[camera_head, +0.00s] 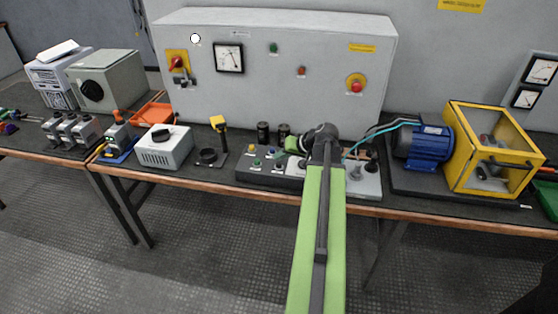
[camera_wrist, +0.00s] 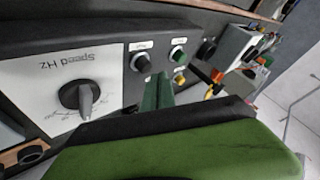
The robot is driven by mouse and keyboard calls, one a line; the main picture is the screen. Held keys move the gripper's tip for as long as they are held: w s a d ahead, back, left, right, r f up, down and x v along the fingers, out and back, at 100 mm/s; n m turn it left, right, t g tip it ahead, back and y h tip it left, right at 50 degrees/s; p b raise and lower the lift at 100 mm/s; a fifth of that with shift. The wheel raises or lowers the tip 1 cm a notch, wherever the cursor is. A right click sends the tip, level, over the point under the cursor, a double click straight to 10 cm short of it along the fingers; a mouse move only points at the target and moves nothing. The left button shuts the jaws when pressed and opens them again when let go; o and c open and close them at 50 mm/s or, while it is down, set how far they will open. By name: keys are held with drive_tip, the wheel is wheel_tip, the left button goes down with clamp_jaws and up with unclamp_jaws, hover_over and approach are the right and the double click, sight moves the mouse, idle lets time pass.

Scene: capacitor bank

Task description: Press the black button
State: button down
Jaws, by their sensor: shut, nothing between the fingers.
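A dark panel of buttons (camera_head: 262,175) lies on the bench in the head view. In the wrist view a round black button (camera_wrist: 140,62) sits beside a green-lit button (camera_wrist: 178,54), each under a small label. My gripper (camera_head: 291,144) reaches over the panel's right part, with green fingers pointing left. In the wrist view its green fingers (camera_wrist: 158,92) are shut and empty. They appear just below and right of the black button in the picture; whether they touch the panel I cannot tell.
A pale plate marked "Speed Hz" with a dial knob (camera_wrist: 80,97) adjoins the panel. Dark cylinders (camera_head: 263,132) stand behind. A blue motor (camera_head: 425,145) and yellow cage (camera_head: 493,150) stand right. A yellow-topped post (camera_head: 218,124) and white dial box (camera_head: 165,147) stand left.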

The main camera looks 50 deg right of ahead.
drive_tip(key=shift+r, duration=0.15)
wheel_tip(320, 180, up, 5)
drive_tip(key=p, duration=0.5)
drive_tip(key=shift+r, duration=0.1)
idle(0.6)
